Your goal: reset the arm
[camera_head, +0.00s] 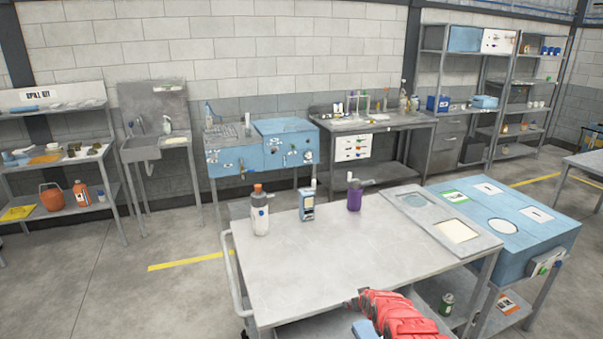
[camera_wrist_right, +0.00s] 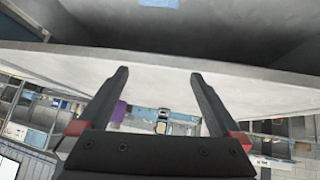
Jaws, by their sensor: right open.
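My right arm, with red links, reaches in from the bottom of the head view over the near edge of the grey cart table (camera_head: 330,255). My right gripper (camera_wrist_right: 160,76) shows in the right wrist view with its two black fingers spread apart and nothing between them. A pale slab edge (camera_wrist_right: 250,95) runs across that view behind the fingers. My left gripper is not in view.
The cart's middle is clear.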

